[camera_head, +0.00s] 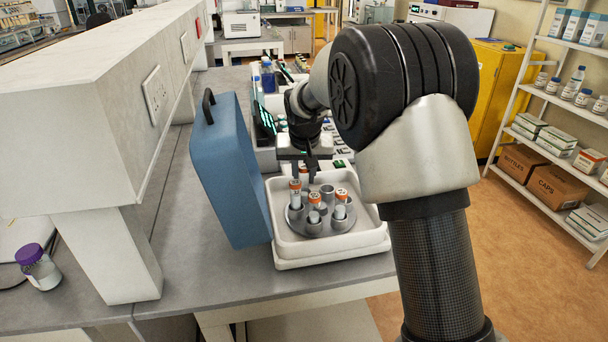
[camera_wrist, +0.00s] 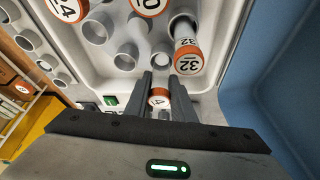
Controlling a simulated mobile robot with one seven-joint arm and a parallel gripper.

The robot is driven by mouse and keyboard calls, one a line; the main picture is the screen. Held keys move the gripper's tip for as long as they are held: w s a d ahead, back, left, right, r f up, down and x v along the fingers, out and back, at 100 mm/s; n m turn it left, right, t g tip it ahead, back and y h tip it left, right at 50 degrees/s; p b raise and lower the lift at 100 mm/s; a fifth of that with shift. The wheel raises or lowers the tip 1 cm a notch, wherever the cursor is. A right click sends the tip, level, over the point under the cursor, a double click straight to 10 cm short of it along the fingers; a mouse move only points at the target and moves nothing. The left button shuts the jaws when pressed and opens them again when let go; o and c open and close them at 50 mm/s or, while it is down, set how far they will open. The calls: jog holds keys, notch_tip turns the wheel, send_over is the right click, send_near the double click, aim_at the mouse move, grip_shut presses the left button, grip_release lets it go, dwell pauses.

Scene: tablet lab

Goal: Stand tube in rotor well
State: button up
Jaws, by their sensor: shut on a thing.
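My gripper (camera_head: 310,172) points down over the far side of the rotor (camera_head: 326,214) in the open white centrifuge. In the wrist view my gripper (camera_wrist: 160,85) is shut on a tube with an orange-rimmed white cap (camera_wrist: 159,98); the cap shows a 4, and the tube's body is mostly hidden. Several other orange-capped tubes stand in the rotor, one of them marked 32 (camera_wrist: 188,62). Empty grey wells show too, such as one left of it (camera_wrist: 125,55). A well (camera_wrist: 160,57) lies near the fingertips. I cannot tell whether the held tube touches a well.
The raised blue lid (camera_head: 230,172) stands close on the left of the white centrifuge bowl (camera_head: 335,250). A purple-capped jar (camera_head: 38,267) is at far left. Bare bench (camera_head: 215,290) lies in front of the lid.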

jog(key=shift+f, duration=0.4)
jog(key=o, duration=1.1)
jog(key=v, duration=1.7)
jog(key=shift+r+p, duration=0.3)
